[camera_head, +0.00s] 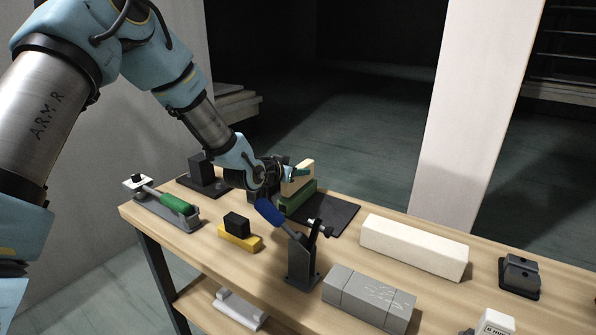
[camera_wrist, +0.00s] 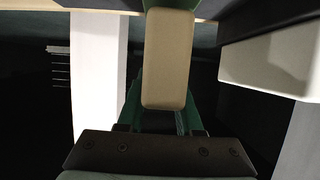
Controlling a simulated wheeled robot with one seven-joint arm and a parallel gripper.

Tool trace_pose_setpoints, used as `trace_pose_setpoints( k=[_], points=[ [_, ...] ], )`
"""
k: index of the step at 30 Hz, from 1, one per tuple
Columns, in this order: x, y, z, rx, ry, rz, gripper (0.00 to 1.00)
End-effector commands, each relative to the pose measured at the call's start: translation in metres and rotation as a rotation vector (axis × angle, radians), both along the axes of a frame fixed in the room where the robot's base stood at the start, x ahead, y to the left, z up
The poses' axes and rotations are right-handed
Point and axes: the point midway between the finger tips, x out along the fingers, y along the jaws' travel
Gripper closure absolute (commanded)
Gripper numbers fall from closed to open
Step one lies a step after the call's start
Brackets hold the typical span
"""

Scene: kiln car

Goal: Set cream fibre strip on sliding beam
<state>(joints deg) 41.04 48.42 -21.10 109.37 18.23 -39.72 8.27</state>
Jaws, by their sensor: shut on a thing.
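My gripper (camera_head: 297,174) is shut on a cream strip (camera_head: 297,181), a thin upright slab with rounded edges. In the wrist view the strip (camera_wrist: 168,60) stands out between the green fingers. In the head view it is right above a green block (camera_head: 299,197) at the back of the bench; I cannot tell whether they touch. Part of the strip is hidden by the fingers. A long white beam-shaped block (camera_head: 413,247) lies to the right and also shows in the wrist view (camera_wrist: 270,62). I cannot tell which piece is the sliding beam.
A dark mat (camera_head: 335,217) lies beside the green block. A blue-handled clamp (camera_head: 301,262) stands in front, with grey blocks (camera_head: 368,298) to its right. A green-handled clamp (camera_head: 170,205) and a yellow block with a black top (camera_head: 240,238) are at left. A white pillar (camera_head: 470,100) rises behind.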

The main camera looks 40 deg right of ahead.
Motion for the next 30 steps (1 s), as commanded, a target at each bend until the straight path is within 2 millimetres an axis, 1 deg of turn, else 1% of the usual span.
trace_pose_setpoints(
  k=[30],
  points=[
    [0.000,0.000,-0.011,0.000,0.000,0.000,1.00]
  ],
)
